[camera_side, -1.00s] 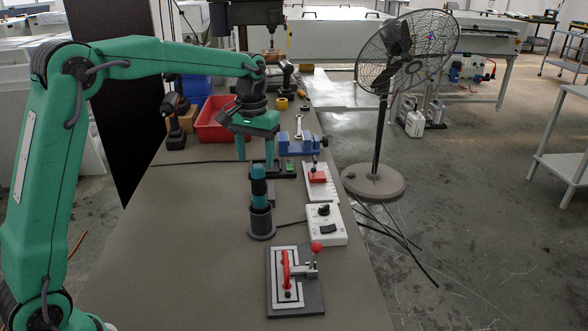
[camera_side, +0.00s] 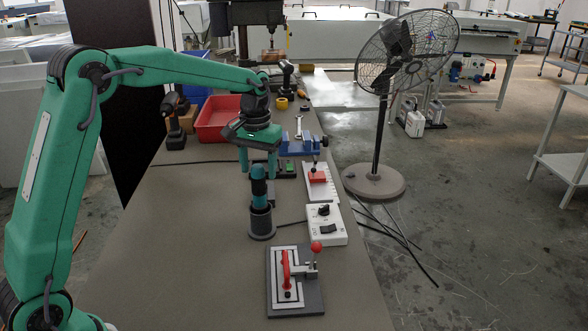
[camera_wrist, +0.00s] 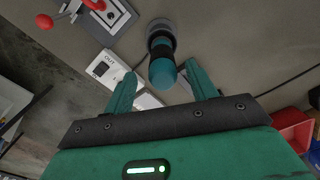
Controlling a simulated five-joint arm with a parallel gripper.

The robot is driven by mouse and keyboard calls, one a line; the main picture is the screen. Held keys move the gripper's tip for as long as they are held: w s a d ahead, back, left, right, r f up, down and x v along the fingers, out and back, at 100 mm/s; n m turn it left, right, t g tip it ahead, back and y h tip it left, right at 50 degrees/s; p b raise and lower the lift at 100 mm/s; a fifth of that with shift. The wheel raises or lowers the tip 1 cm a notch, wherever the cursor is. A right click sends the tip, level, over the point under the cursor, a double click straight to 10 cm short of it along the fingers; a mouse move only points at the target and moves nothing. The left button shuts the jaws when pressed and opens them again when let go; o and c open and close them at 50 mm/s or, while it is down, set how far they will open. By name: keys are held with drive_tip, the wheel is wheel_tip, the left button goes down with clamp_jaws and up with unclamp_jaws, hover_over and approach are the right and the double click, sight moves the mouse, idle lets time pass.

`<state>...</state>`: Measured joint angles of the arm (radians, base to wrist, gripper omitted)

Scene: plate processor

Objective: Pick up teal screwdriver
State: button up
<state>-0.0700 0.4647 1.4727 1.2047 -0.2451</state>
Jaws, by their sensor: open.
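The teal screwdriver (camera_side: 258,187) stands upright, handle up, in a dark round holder (camera_side: 261,224) on the bench. Its handle is teal with a dark band, and its lower part is hidden in the holder. In the wrist view the screwdriver (camera_wrist: 162,70) shows handle end toward me, with the holder (camera_wrist: 160,27) behind it. My gripper (camera_side: 258,168) is open and empty, fingers pointing down, just behind and above the handle in the side view. In the wrist view the handle end appears between the two teal fingers (camera_wrist: 161,72), with no visible contact.
A toggle-clamp fixture (camera_side: 294,280) and a white control box (camera_side: 325,225) stand near the holder. A blue vise (camera_side: 300,146) and a red block on a white plate (camera_side: 318,178) lie right of my gripper. A red bin (camera_side: 214,120) is behind. The bench's left side is clear.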

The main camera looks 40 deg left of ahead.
sight(258, 180)
drive_tip(key=shift+a+f, duration=0.2)
drive_tip(key=shift+f, duration=2.25)
drive_tip(key=c, duration=1.2)
drive_tip(key=shift+r, duration=0.15)
drive_tip(key=shift+r, duration=4.95)
drive_tip(key=shift+d, duration=0.1)
